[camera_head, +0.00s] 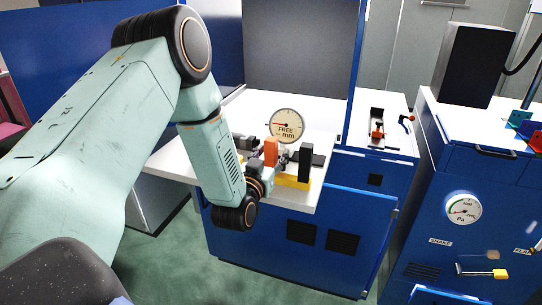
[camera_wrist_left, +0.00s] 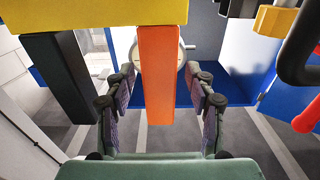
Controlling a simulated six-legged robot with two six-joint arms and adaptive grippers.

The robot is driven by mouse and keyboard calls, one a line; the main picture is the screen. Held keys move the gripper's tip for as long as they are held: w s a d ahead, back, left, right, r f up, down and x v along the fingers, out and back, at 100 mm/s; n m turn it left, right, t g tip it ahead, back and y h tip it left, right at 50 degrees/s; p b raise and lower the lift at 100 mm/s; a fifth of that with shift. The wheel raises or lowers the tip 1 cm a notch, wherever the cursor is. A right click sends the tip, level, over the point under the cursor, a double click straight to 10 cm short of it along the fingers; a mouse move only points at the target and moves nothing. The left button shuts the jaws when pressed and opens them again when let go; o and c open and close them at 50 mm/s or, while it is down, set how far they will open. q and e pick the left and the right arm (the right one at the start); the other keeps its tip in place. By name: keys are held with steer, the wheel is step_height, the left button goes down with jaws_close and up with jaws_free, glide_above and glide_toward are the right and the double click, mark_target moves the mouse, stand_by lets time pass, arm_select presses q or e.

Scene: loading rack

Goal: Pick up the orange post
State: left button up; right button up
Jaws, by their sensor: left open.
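The orange post (camera_head: 271,150) stands upright at the front of the white table beside a black post (camera_head: 305,162). A yellow base (camera_head: 293,182) is under the posts. My left gripper (camera_head: 266,158) is at the orange post, its fingers spread to either side. In the left wrist view the orange post (camera_wrist_left: 157,75) is between the two open fingers of the left gripper (camera_wrist_left: 160,95), with gaps on both sides. The black post (camera_wrist_left: 60,75) is outside the left finger, and the yellow base (camera_wrist_left: 150,15) is at the top. My right gripper is not in view.
A round gauge (camera_head: 286,125) stands just behind the posts. The white table (camera_head: 325,145) ends at a blue cabinet front. To the right are a white-topped blue unit (camera_head: 375,135) with a red-handled part and a blue cabinet with another gauge (camera_head: 463,208).

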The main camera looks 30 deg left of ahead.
arm_select(q)
steer(key=shift+d, duration=0.1)
steer(key=shift+c, duration=0.4)
steer(key=c, duration=0.6)
jaws_close()
